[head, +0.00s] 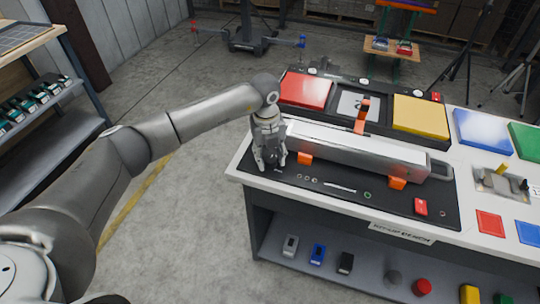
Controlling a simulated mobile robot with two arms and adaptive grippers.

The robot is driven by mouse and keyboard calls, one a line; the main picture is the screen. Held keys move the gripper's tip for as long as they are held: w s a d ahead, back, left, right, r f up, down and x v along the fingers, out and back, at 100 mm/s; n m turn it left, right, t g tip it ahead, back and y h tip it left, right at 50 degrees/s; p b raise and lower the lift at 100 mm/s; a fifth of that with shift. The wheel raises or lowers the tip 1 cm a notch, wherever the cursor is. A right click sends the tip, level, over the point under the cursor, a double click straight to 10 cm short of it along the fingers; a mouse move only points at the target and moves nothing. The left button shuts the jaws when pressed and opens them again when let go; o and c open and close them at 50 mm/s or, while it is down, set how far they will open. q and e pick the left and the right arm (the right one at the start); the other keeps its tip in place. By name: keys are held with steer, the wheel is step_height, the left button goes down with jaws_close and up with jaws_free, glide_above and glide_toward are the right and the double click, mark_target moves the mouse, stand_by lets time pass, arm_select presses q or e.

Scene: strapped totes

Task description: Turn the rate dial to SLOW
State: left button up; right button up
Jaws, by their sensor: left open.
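My left gripper (269,164) points down at the left end of the bench, low over the black panel (330,200). It is open, and its fingers hide the part of the panel beneath them. I cannot pick out the rate dial or any SLOW mark; whether it lies behind the gripper cannot be told. Small round marks show on the panel just right of the fingers, too small to read. A green ring (367,195) lies further right. My right gripper is not in view.
A long silver housing (365,150) with orange brackets lies behind the panel, close to my gripper. Red (305,89) and yellow (420,115) trays stand behind it. A shelf (345,267) with several small items is below.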

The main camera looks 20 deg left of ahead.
mark_target(268, 159)
arm_select(q)
step_height(268, 159, up, 12)
steer(key=shift+s+a, duration=0.15)
steer(key=shift+a, duration=0.15)
steer(key=shift+d+f, duration=0.1)
steer(key=shift+f, duration=0.05)
